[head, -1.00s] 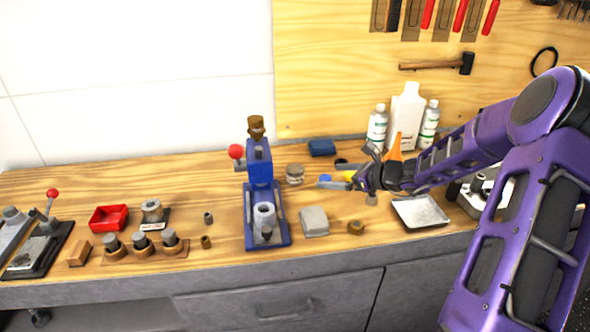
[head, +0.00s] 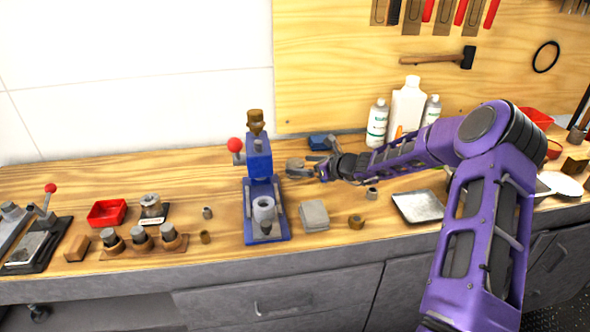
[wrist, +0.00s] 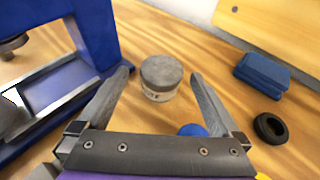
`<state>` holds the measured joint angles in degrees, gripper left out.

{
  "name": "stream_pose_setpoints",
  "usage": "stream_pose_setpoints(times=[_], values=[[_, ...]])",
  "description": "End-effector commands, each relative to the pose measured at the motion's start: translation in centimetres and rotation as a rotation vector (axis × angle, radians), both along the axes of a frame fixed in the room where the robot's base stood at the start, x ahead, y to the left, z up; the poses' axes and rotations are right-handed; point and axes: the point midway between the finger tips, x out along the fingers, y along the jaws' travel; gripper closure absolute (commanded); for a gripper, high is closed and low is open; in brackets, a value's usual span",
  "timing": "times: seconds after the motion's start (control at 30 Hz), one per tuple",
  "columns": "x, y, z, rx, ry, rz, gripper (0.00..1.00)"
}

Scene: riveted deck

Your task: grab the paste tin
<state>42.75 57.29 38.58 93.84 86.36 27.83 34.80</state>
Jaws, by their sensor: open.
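The paste tin (wrist: 160,78) is a short round tin with a grey lid and a pale labelled side. In the wrist view it stands upright on the wooden bench, ahead of and between the two fingers. My gripper (wrist: 163,95) is open and empty, its fingertips just short of the tin's sides or beside its near part. In the head view the tin (head: 295,166) sits right of the blue press, and my gripper (head: 305,167) reaches it from the right. Whether a finger touches the tin I cannot tell.
The blue press (head: 259,190) stands close left of the tin. A blue block (wrist: 262,74) and a black ring (wrist: 270,128) lie to the right. A blue round object (wrist: 193,130) lies near the right finger. Bottles (head: 405,108) stand behind my arm.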

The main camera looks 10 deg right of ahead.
Motion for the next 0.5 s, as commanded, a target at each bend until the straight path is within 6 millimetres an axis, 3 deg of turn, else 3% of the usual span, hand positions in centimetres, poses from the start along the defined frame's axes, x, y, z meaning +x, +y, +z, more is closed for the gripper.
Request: stream_pose_setpoints(times=[0.23,0.5], values=[[2.8,2.0,-1.4,0.001,0.001,0.003,0.0],[3.4,2.3,-1.6,-0.001,-0.001,0.0,0.0]])
